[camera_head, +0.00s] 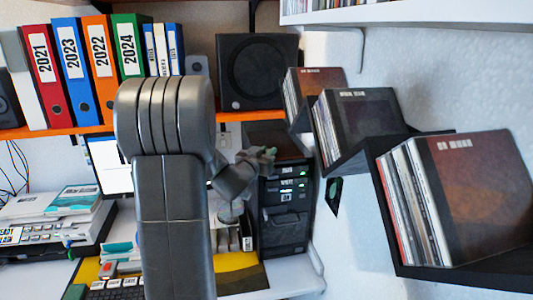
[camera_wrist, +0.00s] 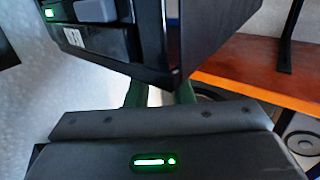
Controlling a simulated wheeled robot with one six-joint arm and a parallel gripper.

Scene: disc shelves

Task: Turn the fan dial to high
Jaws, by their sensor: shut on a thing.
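My gripper (camera_head: 262,155) is at the upper front of a black tower unit (camera_head: 287,222) with green lights, in the head view. In the wrist view my gripper (camera_wrist: 161,94) has its two green fingertips against the edge of the black unit (camera_wrist: 150,40), with a small gap between them. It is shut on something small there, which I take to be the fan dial. The dial itself is hidden by the fingers and the gripper body, so its setting cannot be read.
An orange shelf (camera_head: 60,132) with binders and a black speaker (camera_head: 258,70) is above the tower. Black wall shelves with disc cases (camera_head: 478,190) crowd the right side. A printer (camera_head: 45,235) stands at the left.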

